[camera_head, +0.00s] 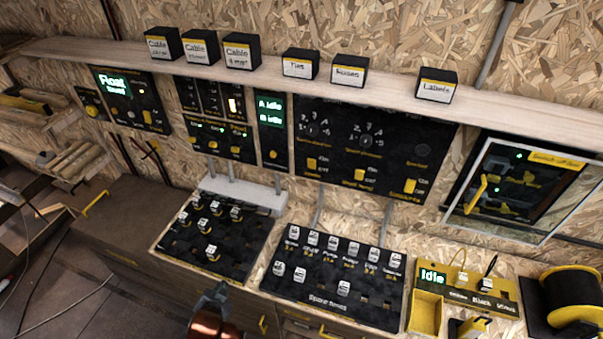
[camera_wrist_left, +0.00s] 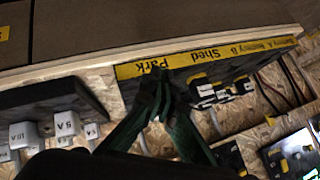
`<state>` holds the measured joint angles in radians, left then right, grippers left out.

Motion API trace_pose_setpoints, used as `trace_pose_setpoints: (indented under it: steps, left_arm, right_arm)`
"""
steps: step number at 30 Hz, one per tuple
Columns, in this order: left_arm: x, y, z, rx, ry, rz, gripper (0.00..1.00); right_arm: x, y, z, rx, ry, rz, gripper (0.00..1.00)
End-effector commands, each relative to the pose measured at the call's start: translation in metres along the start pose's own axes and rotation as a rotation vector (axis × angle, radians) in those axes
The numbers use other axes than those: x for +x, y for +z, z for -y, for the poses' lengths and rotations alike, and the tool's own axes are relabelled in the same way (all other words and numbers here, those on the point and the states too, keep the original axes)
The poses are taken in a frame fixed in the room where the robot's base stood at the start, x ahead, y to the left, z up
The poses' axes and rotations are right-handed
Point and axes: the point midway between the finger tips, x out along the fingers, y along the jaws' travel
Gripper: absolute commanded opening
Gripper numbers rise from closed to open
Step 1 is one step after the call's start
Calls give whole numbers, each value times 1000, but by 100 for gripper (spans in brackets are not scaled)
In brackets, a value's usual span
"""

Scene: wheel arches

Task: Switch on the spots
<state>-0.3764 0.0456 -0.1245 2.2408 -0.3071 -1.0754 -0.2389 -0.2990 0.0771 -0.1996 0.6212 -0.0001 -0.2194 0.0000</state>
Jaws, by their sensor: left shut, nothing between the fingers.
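No label that I can read says spots. A wide black panel (camera_head: 385,140) on the wall has dials and several yellow switches with tiny labels. A smaller black panel (camera_head: 212,115) to its left has switches and green lights. My right gripper is not in view.
Two black boards, one left (camera_head: 225,255) and one right (camera_head: 375,295), hold several pale plugs. Several labelled boxes line the shelf (camera_head: 390,88). A clear-fronted cabinet (camera_head: 480,225) hangs right. A yellow tray unit (camera_head: 427,310) and black spool (camera_head: 575,295) sit at the bench's right.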

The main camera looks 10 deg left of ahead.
Motion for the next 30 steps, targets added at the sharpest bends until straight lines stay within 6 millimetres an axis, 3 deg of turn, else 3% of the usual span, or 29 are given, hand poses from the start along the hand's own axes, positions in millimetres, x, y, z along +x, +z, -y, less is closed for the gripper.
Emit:
trace_pose_setpoints:
  steps: [5, 8, 9, 12, 15, 18, 22, 30]
  left_arm:
    - [12, -81, 20, 168, -143, -187, 0]
    - [13, -140, 27, 306, -248, -315, 0]
    - [11, -169, 26, 374, -297, -375, 0]
    - [-1, -244, 16, 562, -427, -531, 0]
    - [-20, -306, -3, 730, -541, -667, 0]
    - [-36, -345, -22, 848, -619, -761, 0]
    - [-49, -369, -37, 926, -671, -823, 0]
    - [-51, -373, -40, 940, -680, -835, 0]
  right_arm:
    - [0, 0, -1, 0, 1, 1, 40]
    - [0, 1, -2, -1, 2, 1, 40]
    - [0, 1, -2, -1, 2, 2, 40]
    - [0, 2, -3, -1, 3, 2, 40]
    - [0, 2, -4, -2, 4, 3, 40]
    - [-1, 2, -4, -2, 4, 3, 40]
    - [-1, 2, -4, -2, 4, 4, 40]
    - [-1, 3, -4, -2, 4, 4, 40]
